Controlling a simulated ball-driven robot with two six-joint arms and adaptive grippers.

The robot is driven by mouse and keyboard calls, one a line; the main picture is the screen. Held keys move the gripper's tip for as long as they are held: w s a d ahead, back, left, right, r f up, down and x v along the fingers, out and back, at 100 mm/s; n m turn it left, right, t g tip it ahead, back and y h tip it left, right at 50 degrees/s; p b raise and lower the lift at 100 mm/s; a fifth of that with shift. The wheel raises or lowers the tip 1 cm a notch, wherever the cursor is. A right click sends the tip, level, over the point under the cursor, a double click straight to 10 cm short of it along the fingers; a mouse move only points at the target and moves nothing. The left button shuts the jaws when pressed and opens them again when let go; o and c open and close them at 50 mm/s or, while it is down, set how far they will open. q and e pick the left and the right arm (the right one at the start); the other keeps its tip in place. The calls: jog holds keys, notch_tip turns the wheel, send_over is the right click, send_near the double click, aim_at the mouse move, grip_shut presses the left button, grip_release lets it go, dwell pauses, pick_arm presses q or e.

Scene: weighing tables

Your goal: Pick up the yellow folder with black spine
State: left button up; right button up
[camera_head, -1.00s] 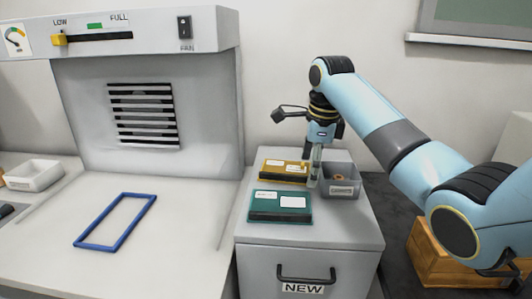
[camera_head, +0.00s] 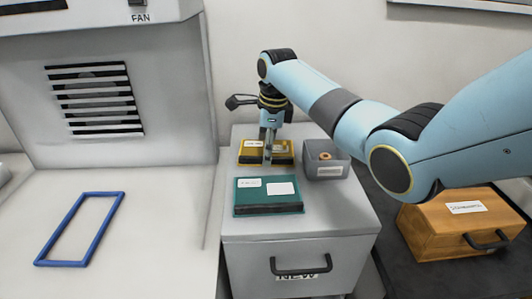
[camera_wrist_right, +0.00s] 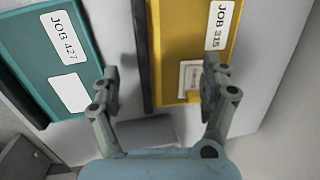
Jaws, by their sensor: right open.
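The yellow folder with black spine (camera_head: 284,157) lies flat at the back of the grey cabinet top. My right gripper (camera_head: 267,160) points down over it and hides part of its middle. In the right wrist view the yellow folder (camera_wrist_right: 176,60) shows its "JOB 315" label, and its black spine (camera_wrist_right: 145,50) faces left. The fingers of my right gripper (camera_wrist_right: 161,88) are open and empty, one on the spine side and one over the label side. I cannot tell whether they touch the folder. My left gripper is not in view.
A teal folder (camera_head: 268,192) lies just in front of the yellow one. A grey bin (camera_head: 327,170) stands close on the right. The cabinet (camera_head: 300,228) has a drawer marked NEW. A blue frame (camera_head: 80,228) lies on the left bench; a wooden box (camera_head: 450,225) sits at right.

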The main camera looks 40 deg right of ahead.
jog(key=shift+w+f, duration=0.2)
jog(key=shift+f, duration=0.85)
jog(key=shift+s, duration=0.25)
grip_shut()
jog(key=shift+f, duration=0.1)
